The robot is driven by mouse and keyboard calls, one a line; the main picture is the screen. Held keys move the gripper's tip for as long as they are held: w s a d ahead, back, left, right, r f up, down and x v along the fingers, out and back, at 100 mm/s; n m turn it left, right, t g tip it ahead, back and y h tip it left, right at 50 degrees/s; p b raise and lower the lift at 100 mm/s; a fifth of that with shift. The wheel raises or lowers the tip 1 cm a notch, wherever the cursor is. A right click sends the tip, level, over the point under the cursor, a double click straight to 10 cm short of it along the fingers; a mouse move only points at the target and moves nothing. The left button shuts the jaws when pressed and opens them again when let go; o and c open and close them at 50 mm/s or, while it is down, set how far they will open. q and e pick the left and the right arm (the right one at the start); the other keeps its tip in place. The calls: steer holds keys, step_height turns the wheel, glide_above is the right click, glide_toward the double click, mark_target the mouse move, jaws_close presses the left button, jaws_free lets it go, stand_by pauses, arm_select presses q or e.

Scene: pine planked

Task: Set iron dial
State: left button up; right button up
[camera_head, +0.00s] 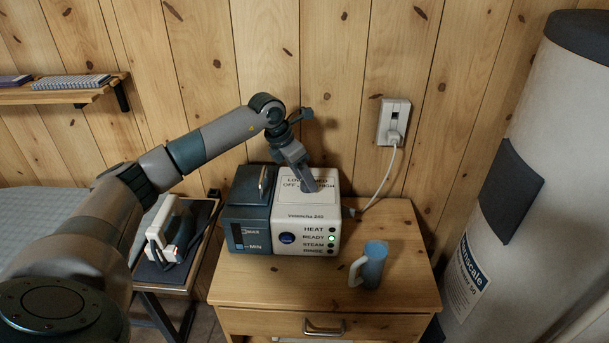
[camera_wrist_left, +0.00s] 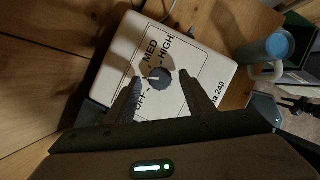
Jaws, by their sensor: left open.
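The iron's station, a white and dark teal box (camera_head: 305,222), stands on the wooden cabinet. Its round grey dial (camera_wrist_left: 159,75) is on the white top, with OFF, MED and HIGH printed around it. A pale mark on the dial faces the left side in the wrist view, between OFF and MED. My left gripper (camera_wrist_left: 160,84) is open, with one finger on each side of the dial. In the head view the gripper (camera_head: 308,186) points down at the top and hides the dial. I cannot tell whether the fingers touch it. A dark claw-like shape at the wrist view's right edge may be my right gripper (camera_wrist_left: 298,105).
A blue-grey mug (camera_head: 374,264) stands on the cabinet (camera_head: 405,290) right of the station. The iron (camera_head: 172,230) rests on a board at the left. A cord runs to the wall socket (camera_head: 393,122). A large pale tank (camera_head: 530,170) stands at the right.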

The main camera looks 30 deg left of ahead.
arm_select(q)
steer(key=shift+w+d+f, duration=0.1)
steer(key=shift+f, duration=0.35)
arm_select(e)
steer(key=shift+a+r, duration=0.1)
arm_select(q)
steer(key=c, duration=1.1)
steer(key=shift+o, duration=0.2)
arm_select(e)
steer(key=shift+s+a, duration=0.15)
steer(key=shift+a, duration=0.05)
